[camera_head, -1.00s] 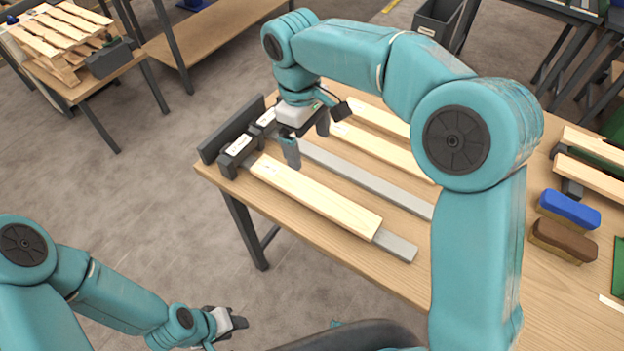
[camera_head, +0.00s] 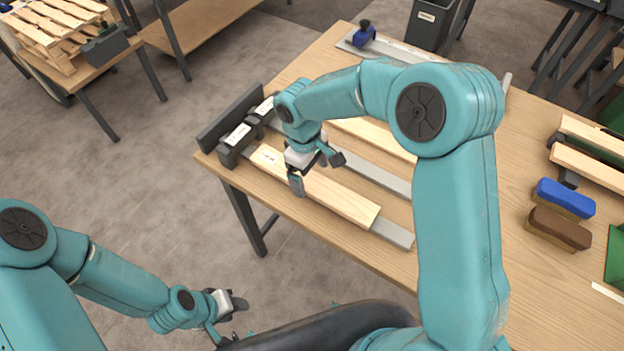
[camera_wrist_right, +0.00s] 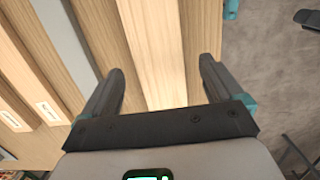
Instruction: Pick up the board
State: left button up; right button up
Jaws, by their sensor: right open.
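A pale wooden board (camera_head: 345,202) lies flat on the workbench, on a grey metal strip whose end (camera_head: 392,232) sticks out past it. My right gripper (camera_head: 312,180) is over the board's left part, with its fingers pointing down and open. In the right wrist view, the board (camera_wrist_right: 152,45) runs between the two spread fingers of the right gripper (camera_wrist_right: 160,82). Contact between fingers and board cannot be made out. My left gripper (camera_head: 230,306) hangs low, away from the bench, and whether it is open is unclear.
A dark stop with labelled blocks (camera_head: 237,138) stands at the bench's left end. Another pale board (camera_head: 375,137) lies behind, partly hidden by my arm. A blue brush (camera_head: 566,197) and a brown brush (camera_head: 560,229) sit at the right.

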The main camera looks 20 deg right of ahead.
aim_at(312, 184)
notch_tip(312, 184, down, 2)
jog(key=shift+f, duration=0.2)
jog(key=c, duration=1.1)
jog(key=shift+c, duration=0.9)
jog(key=shift+r, duration=0.15)
